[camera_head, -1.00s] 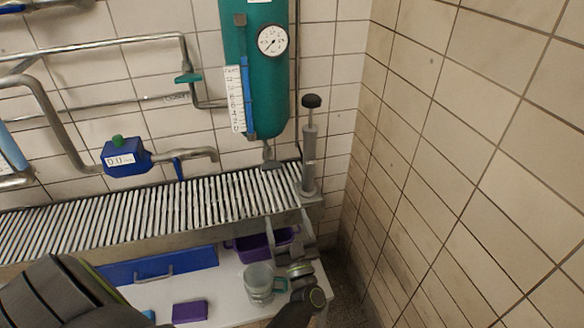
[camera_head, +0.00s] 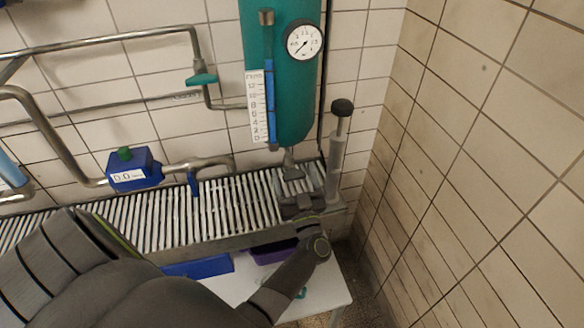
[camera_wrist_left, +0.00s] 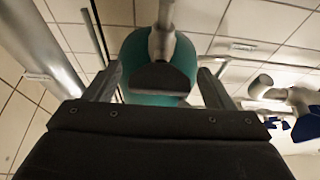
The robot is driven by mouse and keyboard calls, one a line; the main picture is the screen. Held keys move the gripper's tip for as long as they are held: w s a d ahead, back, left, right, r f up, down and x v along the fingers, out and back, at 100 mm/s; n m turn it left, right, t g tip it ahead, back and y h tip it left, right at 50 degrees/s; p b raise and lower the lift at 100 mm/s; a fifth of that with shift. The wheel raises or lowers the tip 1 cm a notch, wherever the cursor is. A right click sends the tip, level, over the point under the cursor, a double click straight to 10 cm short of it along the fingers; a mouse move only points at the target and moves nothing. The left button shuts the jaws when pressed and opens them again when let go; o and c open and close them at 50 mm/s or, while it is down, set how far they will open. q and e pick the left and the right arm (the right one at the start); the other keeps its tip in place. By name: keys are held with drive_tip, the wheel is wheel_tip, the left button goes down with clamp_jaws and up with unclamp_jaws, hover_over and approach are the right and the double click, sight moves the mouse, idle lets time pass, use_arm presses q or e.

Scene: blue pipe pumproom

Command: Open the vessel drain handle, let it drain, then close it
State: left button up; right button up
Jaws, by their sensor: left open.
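The teal vessel (camera_head: 292,105) hangs on the tiled wall, with a dial gauge (camera_head: 304,41) and a blue level tube (camera_head: 269,100) beside a printed scale. Its drain outlet runs down from the bottom, with a dark drain handle (camera_head: 292,173) close to my left gripper (camera_head: 294,187). In the left wrist view, the dark drain handle (camera_wrist_left: 160,78) and outlet pipe (camera_wrist_left: 162,35) appear between the two fingers of my open left gripper (camera_wrist_left: 158,70). I cannot tell whether they touch. The right gripper is out of view.
A slatted grate (camera_head: 200,215) runs below the vessel. An upright grey pump cylinder (camera_head: 335,150) with a black knob stands right of my gripper. Left are pipes, a blue meter (camera_head: 132,172) and a green valve handle (camera_head: 201,79). A purple bin (camera_head: 272,253) sits below; a tiled wall is right.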

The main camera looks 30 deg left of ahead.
use_arm(q)
drive_tip(key=shift+r, duration=0.1)
drive_tip(key=shift+d, duration=0.1)
drive_tip(key=shift+c, duration=0.8)
drive_tip(key=c, duration=0.8)
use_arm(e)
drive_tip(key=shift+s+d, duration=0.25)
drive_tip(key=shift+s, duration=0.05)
